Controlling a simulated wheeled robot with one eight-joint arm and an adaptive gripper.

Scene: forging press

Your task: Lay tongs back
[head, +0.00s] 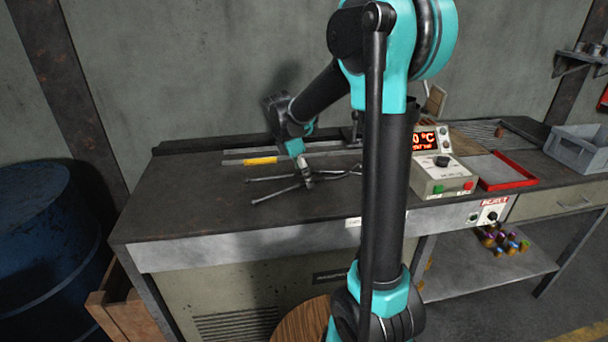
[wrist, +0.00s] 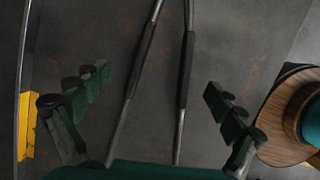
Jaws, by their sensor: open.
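The tongs (head: 275,178) lie on the dark bench top, with their two thin handles spread toward the left in the head view. In the wrist view the two handles of the tongs (wrist: 186,75) run between my fingers, each with a dark sleeve, and draw closer toward the top. My gripper (head: 305,172) points down over the tongs. In the wrist view my gripper (wrist: 158,82) is open, with one finger on each side of the handles and apart from them. The tongs' jaw end is partly hidden by my arm in the head view.
A yellow piece (head: 261,160) sits along a metal strip behind the tongs. To the right stand a control box (head: 440,178) with a red display, a red-rimmed tray (head: 508,183) and a grey crate (head: 578,150). The bench front left is clear. A blue drum (head: 45,235) stands left.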

